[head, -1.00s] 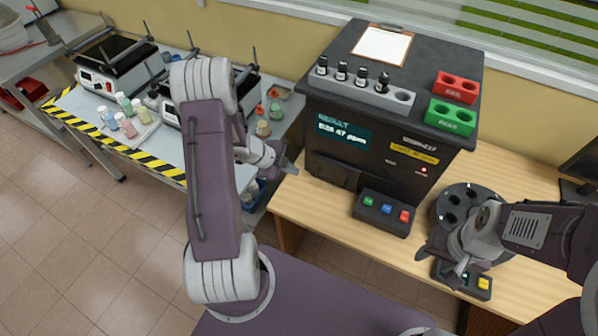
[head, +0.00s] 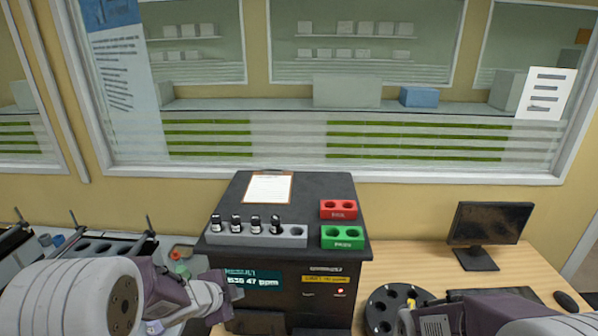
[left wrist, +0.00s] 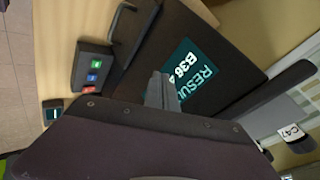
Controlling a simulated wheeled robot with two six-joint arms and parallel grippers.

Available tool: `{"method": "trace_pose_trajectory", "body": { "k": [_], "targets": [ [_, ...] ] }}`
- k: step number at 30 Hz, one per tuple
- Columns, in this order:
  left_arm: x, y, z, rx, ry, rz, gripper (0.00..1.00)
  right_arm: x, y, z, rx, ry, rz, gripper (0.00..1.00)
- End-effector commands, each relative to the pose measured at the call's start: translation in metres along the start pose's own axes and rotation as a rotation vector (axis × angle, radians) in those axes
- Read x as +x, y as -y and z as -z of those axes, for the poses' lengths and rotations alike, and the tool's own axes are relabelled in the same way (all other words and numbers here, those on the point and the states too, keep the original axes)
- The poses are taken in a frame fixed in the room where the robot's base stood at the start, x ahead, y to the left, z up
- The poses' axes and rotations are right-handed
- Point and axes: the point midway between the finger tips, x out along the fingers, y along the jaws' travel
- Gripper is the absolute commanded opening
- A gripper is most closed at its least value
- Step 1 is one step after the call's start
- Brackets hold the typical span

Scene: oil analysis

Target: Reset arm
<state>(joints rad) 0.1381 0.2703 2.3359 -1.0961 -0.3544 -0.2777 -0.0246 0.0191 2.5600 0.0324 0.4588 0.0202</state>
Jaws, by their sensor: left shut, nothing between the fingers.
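My left gripper (head: 232,286) is shut and empty in front of the left part of the black analyzer (head: 290,262); I cannot tell whether it touches it. In the left wrist view its closed fingers (left wrist: 163,90) point towards the lit result screen (left wrist: 190,72), which also shows in the head view (head: 262,281). My right arm (head: 510,318) comes in at the lower right.
On the analyzer stand a grey rack (head: 280,239) with several dark-capped vials, a red block (head: 338,209), a green block (head: 342,237) and a clipboard (head: 267,187). A button box (left wrist: 92,68) sits before it. A monitor (head: 488,232) stands right, lab equipment left.

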Motion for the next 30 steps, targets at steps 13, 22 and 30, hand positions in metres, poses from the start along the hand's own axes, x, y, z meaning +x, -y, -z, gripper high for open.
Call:
{"method": "trace_pose_trajectory", "body": {
  "k": [13, 22, 30],
  "targets": [
    [-0.094, -0.162, -0.042, -1.256, 0.639, -0.194, 0.00, 0.000, 0.000, 0.000, 0.000, 0.000, 0.000, 0.47],
    [-0.099, -0.169, -0.043, -1.293, 0.677, -0.209, 0.00, 0.000, 0.000, 0.000, 0.000, 0.000, 0.000, 0.47],
    [-0.098, -0.169, -0.043, -1.292, 0.675, -0.208, 0.00, 0.000, 0.000, 0.000, 0.000, 0.000, 0.000, 0.47]
  ]
}}
